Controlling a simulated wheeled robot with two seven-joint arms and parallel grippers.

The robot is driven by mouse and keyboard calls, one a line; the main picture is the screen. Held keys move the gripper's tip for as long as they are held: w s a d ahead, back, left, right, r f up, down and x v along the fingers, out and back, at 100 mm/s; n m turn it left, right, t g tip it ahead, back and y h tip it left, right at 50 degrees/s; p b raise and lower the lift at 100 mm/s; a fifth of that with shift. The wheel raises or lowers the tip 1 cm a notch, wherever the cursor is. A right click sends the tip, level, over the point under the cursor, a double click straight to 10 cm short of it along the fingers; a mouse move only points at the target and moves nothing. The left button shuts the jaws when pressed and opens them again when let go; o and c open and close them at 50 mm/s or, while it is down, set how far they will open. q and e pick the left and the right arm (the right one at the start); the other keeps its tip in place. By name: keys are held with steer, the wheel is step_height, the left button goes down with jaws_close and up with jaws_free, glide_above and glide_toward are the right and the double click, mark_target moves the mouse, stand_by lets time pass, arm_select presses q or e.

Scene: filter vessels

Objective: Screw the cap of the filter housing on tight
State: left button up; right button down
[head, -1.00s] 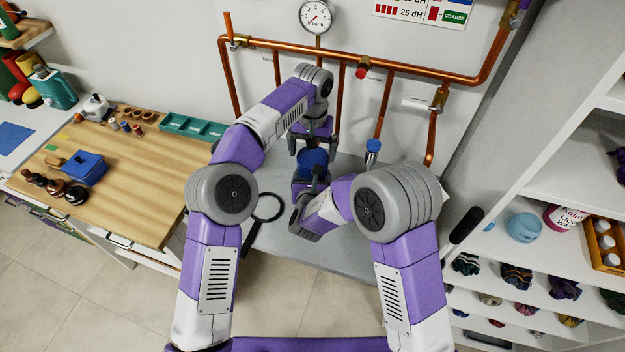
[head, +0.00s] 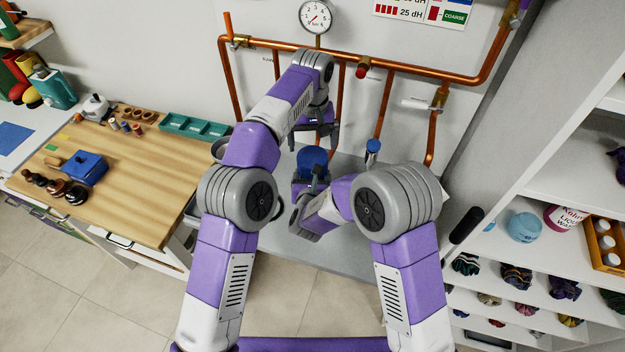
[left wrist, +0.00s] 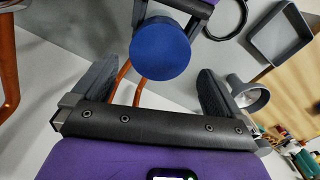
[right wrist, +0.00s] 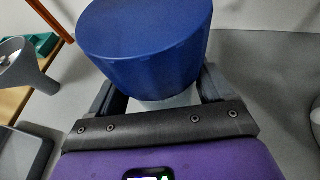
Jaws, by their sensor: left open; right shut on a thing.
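The blue cap (head: 312,160) sits on top of the filter housing at the middle of the grey bench. It also shows in the left wrist view (left wrist: 160,48) and, large, in the right wrist view (right wrist: 148,40). A pale strip of the housing body (right wrist: 172,101) shows under the cap; the rest is hidden. I cannot tell how tight the cap sits. My left gripper (head: 314,142) is open and empty above the cap, apart from it. My right gripper (right wrist: 163,88) is shut on the housing body just below the cap.
A black ring tool (left wrist: 228,18) and a grey tray (left wrist: 283,32) lie on the bench. A grey funnel (left wrist: 250,95) stands near the wooden table (head: 130,185). Copper pipes (head: 385,110) run along the wall behind. Shelves (head: 560,215) stand at the right.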

mark_target(313, 156)
arm_select(q)
steer(key=shift+f, duration=4.05)
steer(key=c, duration=0.8)
steer(key=shift+m, duration=1.7)
steer(key=shift+c, duration=0.3)
steer(key=o, duration=0.9)
steer(key=shift+c, duration=0.2)
steer(key=shift+r, duration=2.25)
